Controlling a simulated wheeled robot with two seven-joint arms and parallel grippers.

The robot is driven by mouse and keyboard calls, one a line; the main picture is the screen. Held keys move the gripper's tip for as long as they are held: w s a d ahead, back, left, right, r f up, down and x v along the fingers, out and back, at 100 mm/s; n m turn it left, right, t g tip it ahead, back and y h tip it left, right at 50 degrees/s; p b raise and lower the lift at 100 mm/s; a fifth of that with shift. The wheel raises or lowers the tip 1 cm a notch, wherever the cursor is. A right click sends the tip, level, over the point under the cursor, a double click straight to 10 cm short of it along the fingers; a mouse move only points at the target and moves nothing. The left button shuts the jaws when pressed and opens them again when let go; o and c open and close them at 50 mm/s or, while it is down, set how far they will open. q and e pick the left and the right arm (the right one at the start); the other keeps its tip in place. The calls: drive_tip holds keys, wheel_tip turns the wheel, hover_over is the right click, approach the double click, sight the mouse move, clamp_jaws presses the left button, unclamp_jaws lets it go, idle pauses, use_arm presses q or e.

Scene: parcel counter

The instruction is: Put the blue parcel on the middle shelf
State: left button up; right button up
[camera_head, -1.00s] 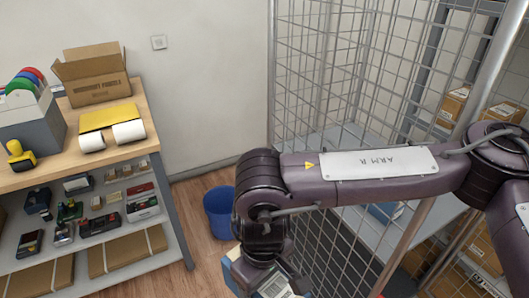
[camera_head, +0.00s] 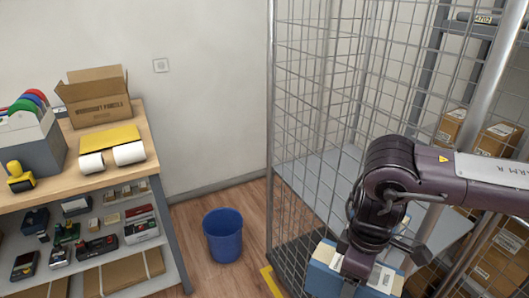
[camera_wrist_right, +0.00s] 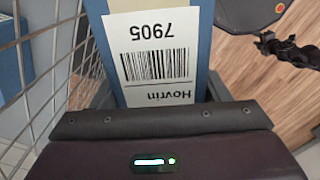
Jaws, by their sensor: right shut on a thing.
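The blue parcel (camera_head: 323,273) is at the bottom of the head view, with a pale label on top. My right gripper (camera_head: 362,268) is shut on it and partly covers it. In the right wrist view the parcel (camera_wrist_right: 203,45) lies between the dark jaws (camera_wrist_right: 160,100), with a white barcode label reading "7905" and "Hovrin" facing the camera. A pale grey shelf board (camera_head: 325,170) shows through the wire mesh behind the parcel. I cannot tell whether that board is the middle shelf.
The wire cage (camera_head: 310,110) has its mesh side and front post close to my right arm; mesh (camera_wrist_right: 35,75) also runs along the left of the wrist view. Brown boxes (camera_head: 497,140) stand at the right. A blue bin (camera_head: 223,235) and a workbench (camera_head: 150,135) are at the left.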

drive_tip(key=shift+w+d+r+m+p, duration=0.2)
drive_tip(key=shift+d+r+m+p, duration=0.3)
drive_tip(key=shift+d, duration=0.4)
drive_tip(key=shift+r, duration=0.15)
drive_tip(key=shift+w+a+m, duration=0.2)
drive_tip(key=shift+w+m, duration=0.05)
drive_tip(key=shift+m, duration=0.45)
drive_tip(key=m, duration=0.1)
drive_tip(key=w+m, duration=0.1)
drive_tip(key=m, duration=0.1)
drive_tip(key=shift+w+m, duration=0.25)
drive_tip(key=shift+m, duration=0.05)
drive_tip(key=m, duration=0.2)
drive_tip(key=w+m, duration=0.2)
drive_tip(key=m, duration=0.1)
drive_tip(key=shift+m, duration=0.3)
